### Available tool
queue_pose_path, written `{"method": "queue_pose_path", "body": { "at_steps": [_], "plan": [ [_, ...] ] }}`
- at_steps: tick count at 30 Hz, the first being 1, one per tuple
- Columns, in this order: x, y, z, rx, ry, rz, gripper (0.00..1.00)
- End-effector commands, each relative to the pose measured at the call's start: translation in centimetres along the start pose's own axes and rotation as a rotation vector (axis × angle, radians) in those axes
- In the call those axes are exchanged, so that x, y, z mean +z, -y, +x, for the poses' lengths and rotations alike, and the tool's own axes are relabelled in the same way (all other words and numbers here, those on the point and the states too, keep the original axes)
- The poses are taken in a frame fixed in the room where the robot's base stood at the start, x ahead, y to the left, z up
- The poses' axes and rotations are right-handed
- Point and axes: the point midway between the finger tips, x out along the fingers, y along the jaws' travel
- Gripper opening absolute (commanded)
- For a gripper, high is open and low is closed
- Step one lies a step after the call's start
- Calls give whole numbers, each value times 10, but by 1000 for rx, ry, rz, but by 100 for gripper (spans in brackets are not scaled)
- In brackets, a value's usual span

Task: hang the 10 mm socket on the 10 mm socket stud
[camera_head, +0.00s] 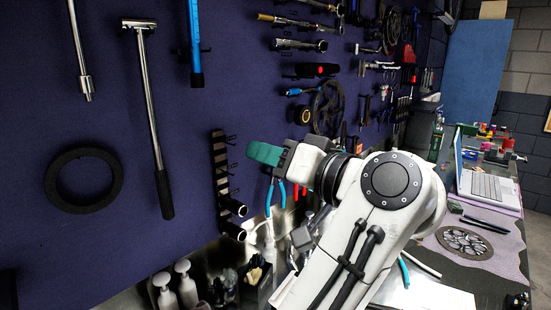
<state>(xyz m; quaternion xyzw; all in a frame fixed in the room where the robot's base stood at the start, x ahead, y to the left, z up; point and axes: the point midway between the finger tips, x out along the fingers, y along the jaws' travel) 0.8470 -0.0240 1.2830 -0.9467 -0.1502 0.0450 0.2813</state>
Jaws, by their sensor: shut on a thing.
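My gripper (265,153) has teal fingers and is in front of the pegboard, pointing left. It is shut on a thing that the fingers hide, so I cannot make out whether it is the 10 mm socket. A dark upright socket rail (220,160) with several short studs is on the board, left of my fingertips and apart from them. Two dark sockets (233,206) (235,231) with pale ends hang at its lower end. The upper studs look bare. Size marks are too small to read, so I cannot tell which stud is the 10 mm one.
A hammer-like tool (152,120) and a black ring (84,180) hang left of the rail. Blue-handled pliers (270,195) hang just below my gripper. White bottles (186,283) stand below. Board between rail and fingertips is clear. A bench with a laptop (482,183) is right.

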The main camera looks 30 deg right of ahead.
Motion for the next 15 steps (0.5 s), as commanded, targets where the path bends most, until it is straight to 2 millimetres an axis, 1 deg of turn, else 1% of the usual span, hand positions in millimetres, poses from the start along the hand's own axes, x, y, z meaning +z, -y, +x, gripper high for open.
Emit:
{"method": "queue_pose_path", "body": {
  "at_steps": [15],
  "plan": [
    [2, -1, 29, -2, 0, 0, 0]
  ]
}}
